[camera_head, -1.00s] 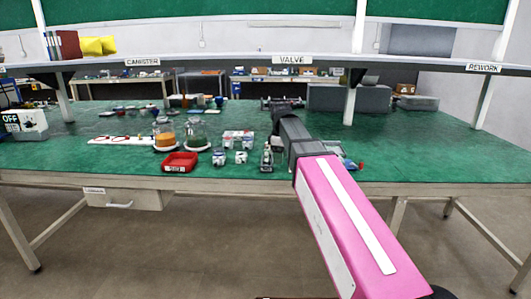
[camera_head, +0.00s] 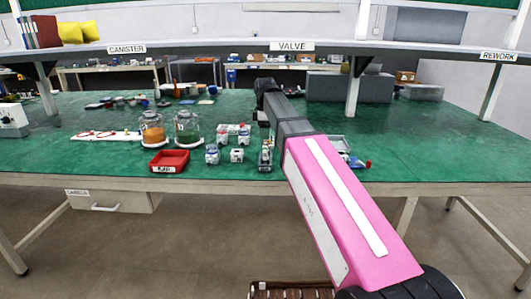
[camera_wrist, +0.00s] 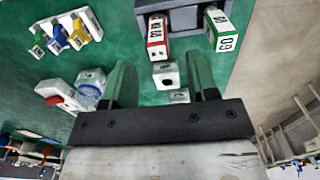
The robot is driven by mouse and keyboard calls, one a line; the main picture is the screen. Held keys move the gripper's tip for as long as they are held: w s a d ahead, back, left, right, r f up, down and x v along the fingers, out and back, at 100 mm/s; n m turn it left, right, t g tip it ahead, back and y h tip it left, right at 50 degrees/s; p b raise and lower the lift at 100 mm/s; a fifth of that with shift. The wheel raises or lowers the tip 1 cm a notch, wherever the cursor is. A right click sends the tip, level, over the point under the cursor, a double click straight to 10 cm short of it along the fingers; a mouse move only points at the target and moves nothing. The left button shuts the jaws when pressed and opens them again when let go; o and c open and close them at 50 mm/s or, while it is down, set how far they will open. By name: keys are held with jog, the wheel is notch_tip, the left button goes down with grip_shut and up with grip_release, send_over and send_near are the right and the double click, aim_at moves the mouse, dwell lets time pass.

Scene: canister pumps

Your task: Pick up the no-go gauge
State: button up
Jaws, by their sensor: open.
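In the wrist view, the no-go gauge (camera_wrist: 157,38) is a pale block with red edges and dark lettering. It sits at the mouth of a dark grey holder (camera_wrist: 185,17), with a green-edged block marked GO (camera_wrist: 219,28) to its right. My gripper (camera_wrist: 160,66) is open, its two greenish fingers apart and pointing toward the holder. The no-go gauge lies beyond the fingertips, and I see no contact. A small white block (camera_wrist: 166,74) shows between the fingers. In the head view my arm hides the gripper, and the gauge is too small to tell.
In the wrist view, a white tray (camera_wrist: 80,40) with coloured pieces and a red-and-white part (camera_wrist: 60,97) lie left. In the head view, a red bin (camera_head: 169,161) and two jars (camera_head: 152,130) stand left of my arm. The green bench (camera_head: 440,150) is clear at right.

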jog(key=shift+d+f, duration=0.1)
jog(key=shift+f, duration=3.25)
jog(key=shift+w, duration=0.1)
grip_shut()
